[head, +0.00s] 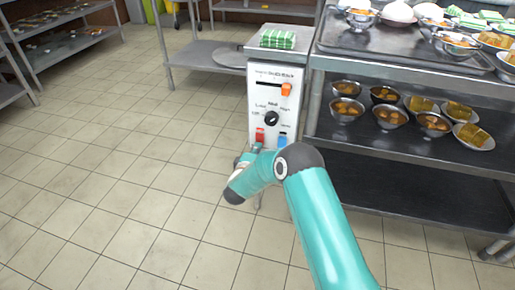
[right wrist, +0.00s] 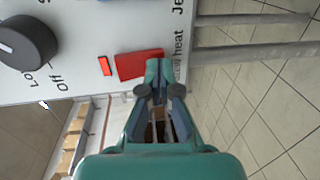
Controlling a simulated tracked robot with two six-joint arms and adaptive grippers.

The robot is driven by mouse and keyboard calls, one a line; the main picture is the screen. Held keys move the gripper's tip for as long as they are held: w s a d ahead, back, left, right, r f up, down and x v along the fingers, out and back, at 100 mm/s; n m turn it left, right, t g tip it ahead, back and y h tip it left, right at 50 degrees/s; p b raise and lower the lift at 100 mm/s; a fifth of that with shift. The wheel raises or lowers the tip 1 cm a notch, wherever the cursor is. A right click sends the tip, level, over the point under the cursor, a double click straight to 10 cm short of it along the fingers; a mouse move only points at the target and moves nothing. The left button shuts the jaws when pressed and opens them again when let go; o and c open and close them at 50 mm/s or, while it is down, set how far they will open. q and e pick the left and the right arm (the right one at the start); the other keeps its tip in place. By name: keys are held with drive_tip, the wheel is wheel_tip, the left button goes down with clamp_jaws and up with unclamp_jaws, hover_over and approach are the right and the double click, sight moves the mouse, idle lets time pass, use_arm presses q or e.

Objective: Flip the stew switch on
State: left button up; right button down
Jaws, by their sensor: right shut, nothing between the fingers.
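The white control panel (head: 274,105) stands upright in the head view. Low on it are a red switch (head: 260,135) at left and a blue switch (head: 282,140) at right. My left gripper is out of view.
A green-and-white striped bundle (head: 278,39) lies on top of the unit. A metal shelf rack (head: 400,155) with bowls of food stands close on the right. A low steel table (head: 205,55) is behind left. The tiled floor (head: 110,170) at left is clear.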

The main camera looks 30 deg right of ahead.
drive_tip(key=s+a+f+p, duration=0.1)
drive_tip(key=s+a+p, duration=0.3)
drive_tip(key=s+a, duration=0.5)
drive_tip(key=shift+a+f, duration=0.4)
drive_tip(key=shift+a, duration=0.3)
